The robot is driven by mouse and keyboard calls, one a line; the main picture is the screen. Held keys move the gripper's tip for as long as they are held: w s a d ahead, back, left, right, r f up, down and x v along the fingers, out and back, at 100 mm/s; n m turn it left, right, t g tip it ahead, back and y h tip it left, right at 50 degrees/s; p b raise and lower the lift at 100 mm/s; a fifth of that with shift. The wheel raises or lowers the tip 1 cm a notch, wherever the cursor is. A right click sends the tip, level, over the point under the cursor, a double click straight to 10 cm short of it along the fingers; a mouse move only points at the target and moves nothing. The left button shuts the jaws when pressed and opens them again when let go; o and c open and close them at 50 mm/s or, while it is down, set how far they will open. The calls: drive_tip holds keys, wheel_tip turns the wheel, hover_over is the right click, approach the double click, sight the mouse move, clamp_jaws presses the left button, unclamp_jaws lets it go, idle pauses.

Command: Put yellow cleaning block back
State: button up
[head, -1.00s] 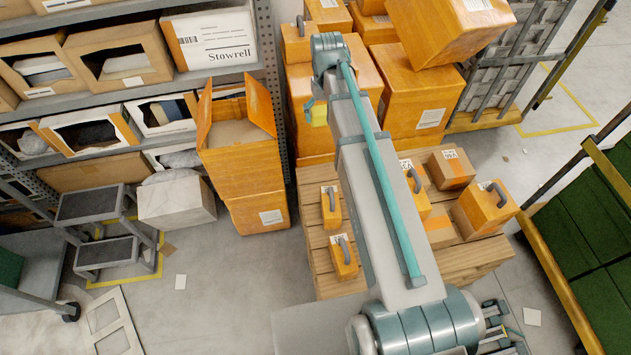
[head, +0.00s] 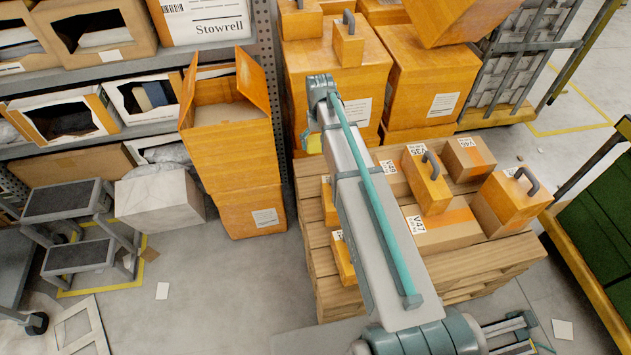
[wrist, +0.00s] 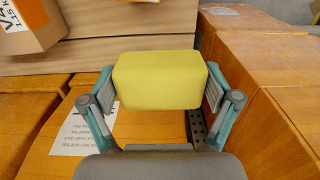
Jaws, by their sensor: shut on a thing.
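The yellow cleaning block (wrist: 160,80) is held between the two fingers of my gripper (wrist: 160,92) in the wrist view. My gripper is shut on it from both sides. In the head view a small part of the yellow block (head: 313,143) shows at the end of my arm, left of it. My gripper (head: 306,136) is mostly hidden there behind the arm. The block is in front of the stacked orange boxes and beside the open orange box (head: 230,115). Where it belongs cannot be told from these frames.
Large orange boxes (head: 335,80) stand behind the gripper. A wooden pallet (head: 400,280) holds orange handled cases (head: 425,185) and cartons. Grey shelving (head: 150,130) is at left, with a step stool (head: 70,225) before it. A green-decked cart (head: 595,225) is at right.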

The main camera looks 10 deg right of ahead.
drive_tip(key=w+f+b, duration=0.3)
drive_tip(key=w+f, duration=0.2)
drive_tip(key=f, duration=0.4)
hover_over(316, 172)
wheel_tip(316, 172, down, 5)
drive_tip(key=shift+f, duration=0.15)
drive_tip(key=shift+s+f+b, duration=0.1)
drive_tip(key=shift+f+b, duration=0.25)
drive_tip(key=shift+f, duration=1.6)
drive_tip(key=shift+f, duration=0.1)
drive_tip(key=o, duration=0.9)
drive_tip(key=shift+c, duration=0.2)
wheel_tip(316, 172, up, 12)
drive_tip(key=p, duration=0.1)
